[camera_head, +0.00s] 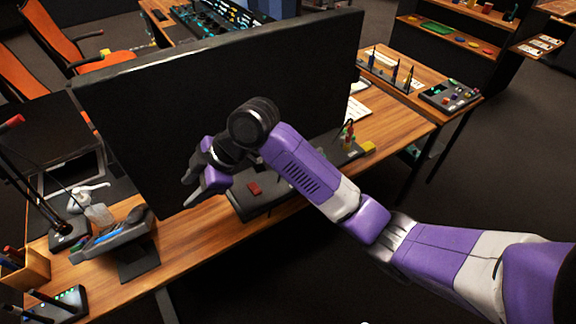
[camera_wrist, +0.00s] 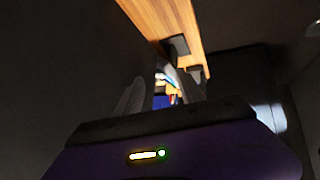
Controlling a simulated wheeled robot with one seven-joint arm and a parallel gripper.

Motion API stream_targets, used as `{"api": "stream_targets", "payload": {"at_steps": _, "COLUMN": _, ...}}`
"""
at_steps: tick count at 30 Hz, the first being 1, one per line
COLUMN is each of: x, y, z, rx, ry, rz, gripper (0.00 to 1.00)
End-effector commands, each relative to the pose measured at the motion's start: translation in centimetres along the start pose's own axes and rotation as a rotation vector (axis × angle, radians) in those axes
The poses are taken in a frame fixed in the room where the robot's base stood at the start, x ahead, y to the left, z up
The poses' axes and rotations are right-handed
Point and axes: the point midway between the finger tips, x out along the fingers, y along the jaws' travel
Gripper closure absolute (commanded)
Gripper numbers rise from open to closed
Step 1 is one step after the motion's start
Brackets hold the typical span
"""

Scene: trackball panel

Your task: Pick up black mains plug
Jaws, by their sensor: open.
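I cannot make out a black mains plug for certain in either view. My gripper (camera_head: 191,187) is open, in front of the large black monitor panel (camera_head: 200,110), above the wooden desk (camera_head: 190,235). Its jaws look empty in the head view. In the wrist view the two grey fingers of my gripper (camera_wrist: 162,88) stand apart, with small blurred coloured items seen between them. A small dark block (camera_wrist: 178,45) lies on the wooden strip beyond the fingers; I cannot tell what it is. My arm hides part of the desk.
A tilted grey stand (camera_head: 125,235) and a white spray bottle (camera_head: 97,207) stand at the left. A yellow block (camera_head: 368,148) lies right of my arm. Bare desk shows at the front.

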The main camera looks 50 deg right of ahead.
Motion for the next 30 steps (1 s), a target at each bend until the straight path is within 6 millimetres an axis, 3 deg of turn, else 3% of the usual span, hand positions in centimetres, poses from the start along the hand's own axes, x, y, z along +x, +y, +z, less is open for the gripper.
{"api": "stream_targets", "payload": {"at_steps": 1, "x": -1.7, "y": 1.6, "z": 2.0, "rx": -0.045, "ry": -0.078, "rz": -0.018, "gripper": 0.55}}
{"api": "stream_targets", "payload": {"at_steps": 3, "x": -3.8, "y": 2.9, "z": 4.9, "rx": -0.098, "ry": -0.182, "rz": -0.061, "gripper": 0.55}}
{"api": "stream_targets", "payload": {"at_steps": 9, "x": -11.1, "y": 5.5, "z": 12.6, "rx": -0.187, "ry": -0.458, "rz": -0.192, "gripper": 0.55}}
{"api": "stream_targets", "payload": {"at_steps": 15, "x": -16.5, "y": 6.4, "z": 16.9, "rx": -0.205, "ry": -0.615, "rz": -0.281, "gripper": 0.55}}
{"api": "stream_targets", "payload": {"at_steps": 20, "x": -17.3, "y": 6.4, "z": 18.2, "rx": -0.206, "ry": -0.648, "rz": -0.306, "gripper": 0.55}}
{"api": "stream_targets", "payload": {"at_steps": 30, "x": -14.8, "y": 5.4, "z": 20.3, "rx": -0.204, "ry": -0.647, "rz": -0.306, "gripper": 0.55}}
